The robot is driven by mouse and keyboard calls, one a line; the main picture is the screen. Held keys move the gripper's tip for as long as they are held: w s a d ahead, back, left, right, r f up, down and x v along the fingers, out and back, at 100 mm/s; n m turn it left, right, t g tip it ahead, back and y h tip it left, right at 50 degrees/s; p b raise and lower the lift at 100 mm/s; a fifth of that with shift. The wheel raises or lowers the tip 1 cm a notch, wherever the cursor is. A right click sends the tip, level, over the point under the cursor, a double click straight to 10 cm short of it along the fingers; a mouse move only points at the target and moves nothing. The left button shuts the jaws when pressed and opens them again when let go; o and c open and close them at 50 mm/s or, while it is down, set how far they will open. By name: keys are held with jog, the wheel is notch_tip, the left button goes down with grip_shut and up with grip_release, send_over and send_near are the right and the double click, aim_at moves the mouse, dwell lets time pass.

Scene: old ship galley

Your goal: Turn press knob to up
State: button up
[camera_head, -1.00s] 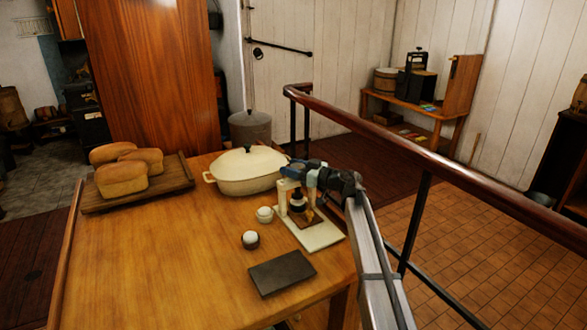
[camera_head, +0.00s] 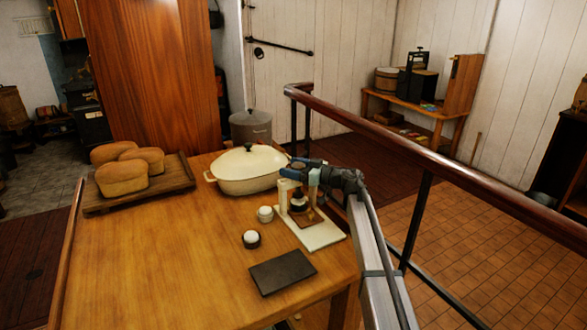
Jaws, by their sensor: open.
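A small cream press (camera_head: 322,235) stands on the right part of the wooden table, with a flat base, uprights and a dark round pressing part (camera_head: 299,201) between them. My gripper (camera_head: 291,172) is at the top of the press, reaching in from the right, with its jaws open. The gripper covers the top of the press, so I cannot make out the knob, its setting, or whether the jaws touch it.
A cream lidded pot (camera_head: 247,172) stands close behind the press. Two small round white-topped items (camera_head: 251,238) (camera_head: 265,213) and a dark slab (camera_head: 283,272) lie to its left and front. Bread loaves sit on a wooden board (camera_head: 176,193). A railing (camera_head: 420,160) runs along the right.

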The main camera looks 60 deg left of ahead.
jog(key=v, duration=1.3)
jog(key=shift+w+d, duration=0.15)
jog(key=shift+d, duration=0.25)
